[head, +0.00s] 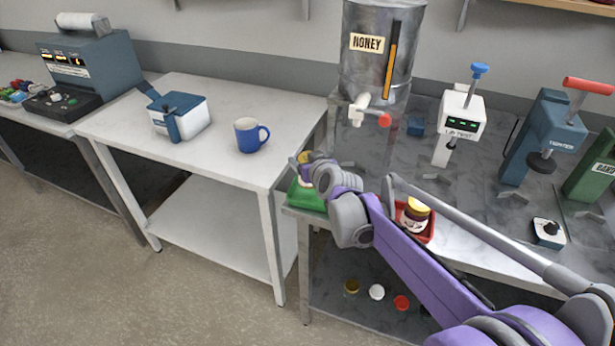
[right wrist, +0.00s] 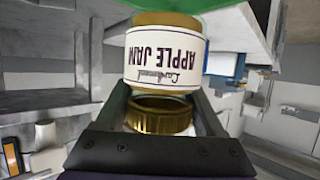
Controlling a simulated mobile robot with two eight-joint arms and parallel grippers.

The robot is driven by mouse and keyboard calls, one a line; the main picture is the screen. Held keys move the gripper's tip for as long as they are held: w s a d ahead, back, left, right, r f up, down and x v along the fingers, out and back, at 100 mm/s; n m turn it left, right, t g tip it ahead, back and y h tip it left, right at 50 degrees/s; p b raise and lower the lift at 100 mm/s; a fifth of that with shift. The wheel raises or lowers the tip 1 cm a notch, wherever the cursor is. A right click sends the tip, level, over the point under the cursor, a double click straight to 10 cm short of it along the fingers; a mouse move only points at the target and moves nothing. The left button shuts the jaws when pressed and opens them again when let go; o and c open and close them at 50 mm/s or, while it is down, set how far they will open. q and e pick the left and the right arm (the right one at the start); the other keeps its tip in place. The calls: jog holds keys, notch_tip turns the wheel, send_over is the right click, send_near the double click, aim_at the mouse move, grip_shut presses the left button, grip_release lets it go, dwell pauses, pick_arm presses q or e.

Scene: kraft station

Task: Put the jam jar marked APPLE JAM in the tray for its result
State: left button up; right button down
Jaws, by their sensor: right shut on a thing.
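The jam jar (right wrist: 165,62) has a white label reading APPLE JAM, upside down in the right wrist view, and a gold lid (right wrist: 160,114). My right gripper (right wrist: 160,105) is shut on it at the lid end. In the head view my right gripper (head: 305,165) is over the green tray (head: 305,198) at the left end of the grey bench, with the jar mostly hidden. Green (right wrist: 170,7) lies beyond the jar's base in the wrist view; I cannot tell whether they touch. A red tray (head: 428,237) holds another jar (head: 413,217) with a yellow lid. My left gripper is not in view.
A honey tank (head: 370,70) with a tap stands behind my right gripper. A white table (head: 210,152) to the left bears a blue mug (head: 250,136) and a blue-white box (head: 183,118). A torque tester (head: 460,122) stands further right. Several lids lie on the lower shelf.

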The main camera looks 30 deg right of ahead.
jog(key=shift+w+f+b, duration=0.15)
jog(key=shift+f+b, duration=0.15)
jog(key=shift+f, duration=2.05)
jog(key=shift+f, duration=0.15)
grip_release()
